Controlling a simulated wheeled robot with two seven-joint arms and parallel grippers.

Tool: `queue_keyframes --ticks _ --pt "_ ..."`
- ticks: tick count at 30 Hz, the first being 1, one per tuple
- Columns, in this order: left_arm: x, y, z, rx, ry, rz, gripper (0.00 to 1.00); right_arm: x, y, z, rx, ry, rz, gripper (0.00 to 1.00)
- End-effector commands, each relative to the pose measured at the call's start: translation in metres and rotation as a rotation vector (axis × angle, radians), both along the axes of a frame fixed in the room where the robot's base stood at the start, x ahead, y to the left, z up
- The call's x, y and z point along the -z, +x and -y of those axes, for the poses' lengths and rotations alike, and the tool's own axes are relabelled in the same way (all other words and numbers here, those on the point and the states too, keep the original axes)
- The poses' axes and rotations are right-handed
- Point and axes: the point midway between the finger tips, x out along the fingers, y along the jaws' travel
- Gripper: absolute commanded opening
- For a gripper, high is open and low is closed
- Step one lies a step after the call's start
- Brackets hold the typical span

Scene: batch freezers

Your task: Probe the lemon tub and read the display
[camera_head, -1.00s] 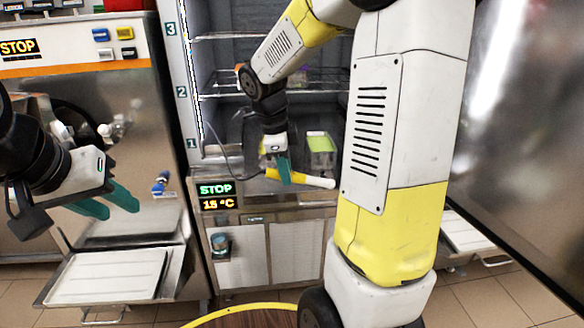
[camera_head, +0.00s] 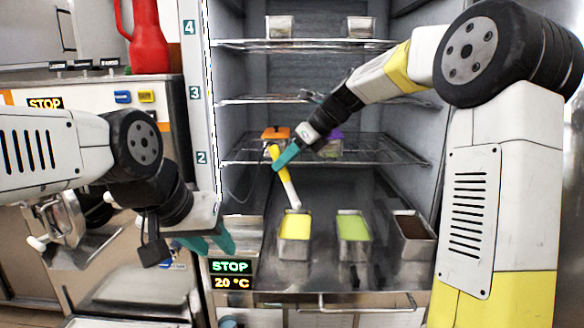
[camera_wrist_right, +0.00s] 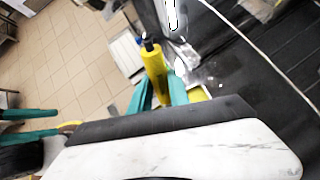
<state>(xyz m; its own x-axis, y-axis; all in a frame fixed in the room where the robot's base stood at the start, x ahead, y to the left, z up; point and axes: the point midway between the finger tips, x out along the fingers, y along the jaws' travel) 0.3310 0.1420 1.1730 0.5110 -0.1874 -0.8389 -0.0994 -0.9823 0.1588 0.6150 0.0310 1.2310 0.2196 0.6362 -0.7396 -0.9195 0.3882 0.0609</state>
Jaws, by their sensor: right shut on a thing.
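My right gripper (camera_head: 284,158) is shut on a probe with a yellow handle (camera_head: 279,166) and a white lower part (camera_head: 290,190). The probe slants down, its lower end meeting the far edge of the lemon tub (camera_head: 294,236), a metal tub of yellow. I cannot tell whether the tip is in the yellow. In the right wrist view the yellow handle (camera_wrist_right: 155,68) stands between the teal fingers. The display (camera_head: 231,274), below left of the tubs, reads STOP in green and 20 °C in orange.
A green tub (camera_head: 353,238) and a brown tub (camera_head: 414,236) stand right of the lemon tub. Wire shelves (camera_head: 375,152) above hold an orange-topped thing (camera_head: 275,134), a purple one (camera_head: 334,140) and metal tubs. A red jug (camera_head: 147,37) stands at upper left.

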Motion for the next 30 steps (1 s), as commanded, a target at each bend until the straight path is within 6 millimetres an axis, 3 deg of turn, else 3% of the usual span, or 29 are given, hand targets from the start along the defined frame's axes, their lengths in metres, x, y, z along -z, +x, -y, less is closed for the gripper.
queue_keyframes --ticks 30 --pt "0.000 0.000 0.000 0.000 0.000 0.000 0.36 0.077 0.000 0.001 0.001 -0.001 -0.002 0.00"
